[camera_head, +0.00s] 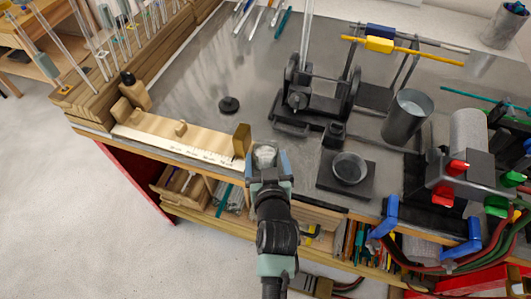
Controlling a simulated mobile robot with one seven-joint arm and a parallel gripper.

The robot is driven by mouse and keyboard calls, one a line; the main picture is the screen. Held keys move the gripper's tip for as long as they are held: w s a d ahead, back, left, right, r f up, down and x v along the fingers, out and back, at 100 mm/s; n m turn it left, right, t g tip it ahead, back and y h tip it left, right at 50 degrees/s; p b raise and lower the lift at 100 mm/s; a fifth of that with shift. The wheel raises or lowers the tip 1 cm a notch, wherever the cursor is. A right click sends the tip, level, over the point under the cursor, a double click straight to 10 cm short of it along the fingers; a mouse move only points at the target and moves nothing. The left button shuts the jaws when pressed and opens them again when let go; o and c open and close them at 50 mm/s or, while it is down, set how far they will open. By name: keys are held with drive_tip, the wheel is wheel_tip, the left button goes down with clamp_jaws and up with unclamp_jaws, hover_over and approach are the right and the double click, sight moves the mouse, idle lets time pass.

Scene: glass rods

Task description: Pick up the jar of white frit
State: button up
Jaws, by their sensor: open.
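A small jar of white frit (264,153) stands near the front edge of the grey metal bench top (205,85). It looks clear with pale contents. My gripper (267,162) reaches in from the front, with one finger on the jar's left and the other on its right. The jar's upper part shows between and just past the fingertips, and its near side is partly hidden by the gripper. The gripper is open. I cannot tell whether either finger touches the jar.
A wooden measuring board (180,143) with an upright end block (241,140) is close on the left. A black dish (349,169) on a dark plate and a small black pot (334,134) are to the right. A roller stand (318,92) is behind. Blue clamps (386,214) grip the right front edge.

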drive_tip(key=shift+x, duration=1)
clamp_jaws()
drive_tip(key=shift+r, duration=0.15)
